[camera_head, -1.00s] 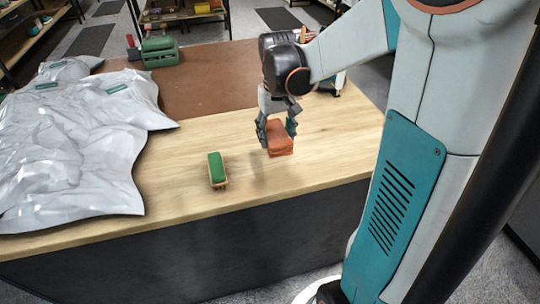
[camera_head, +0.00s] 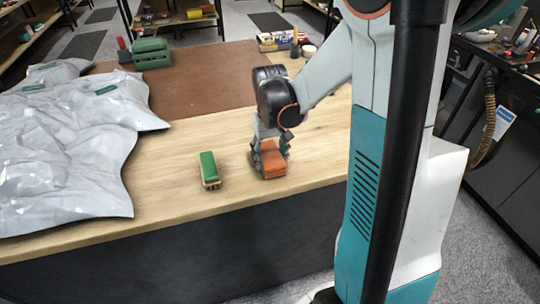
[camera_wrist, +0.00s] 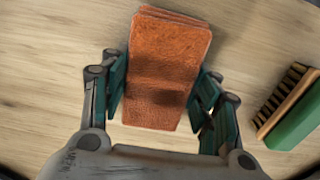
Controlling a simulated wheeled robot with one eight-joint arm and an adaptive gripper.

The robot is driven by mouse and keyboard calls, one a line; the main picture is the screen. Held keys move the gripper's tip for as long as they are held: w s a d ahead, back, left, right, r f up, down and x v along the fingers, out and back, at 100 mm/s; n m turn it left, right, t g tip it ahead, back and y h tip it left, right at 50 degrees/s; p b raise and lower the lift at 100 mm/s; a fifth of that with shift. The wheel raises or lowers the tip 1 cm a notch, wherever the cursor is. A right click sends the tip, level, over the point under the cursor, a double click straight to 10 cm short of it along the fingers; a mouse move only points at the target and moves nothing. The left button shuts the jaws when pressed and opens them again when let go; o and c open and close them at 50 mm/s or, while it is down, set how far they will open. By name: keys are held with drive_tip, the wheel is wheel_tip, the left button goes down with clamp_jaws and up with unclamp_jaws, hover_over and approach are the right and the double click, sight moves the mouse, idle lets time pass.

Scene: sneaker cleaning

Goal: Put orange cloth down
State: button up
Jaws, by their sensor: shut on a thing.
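The orange cloth (camera_head: 273,163) is a folded, block-like piece at the front part of the wooden table (camera_head: 165,165). My gripper (camera_head: 270,152) points down and is shut on the cloth, with a finger on each side. In the wrist view the cloth (camera_wrist: 165,70) stands between the teal finger pads (camera_wrist: 160,92), its long side running away from the palm. The cloth is at or very close to the tabletop; I cannot tell whether it touches.
A green-backed brush (camera_head: 208,168) lies just left of the cloth; it also shows in the wrist view (camera_wrist: 291,108). Grey plastic bags (camera_head: 65,140) cover the table's left. A brown mat (camera_head: 205,85) and a green box (camera_head: 151,53) are behind. Bare wood lies right of my gripper.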

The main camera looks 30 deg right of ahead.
sight(270, 155)
drive_tip(key=shift+f, duration=0.15)
drive_tip(key=o, duration=1.1)
wheel_tip(270, 155, up, 12)
drive_tip(key=p, duration=0.4)
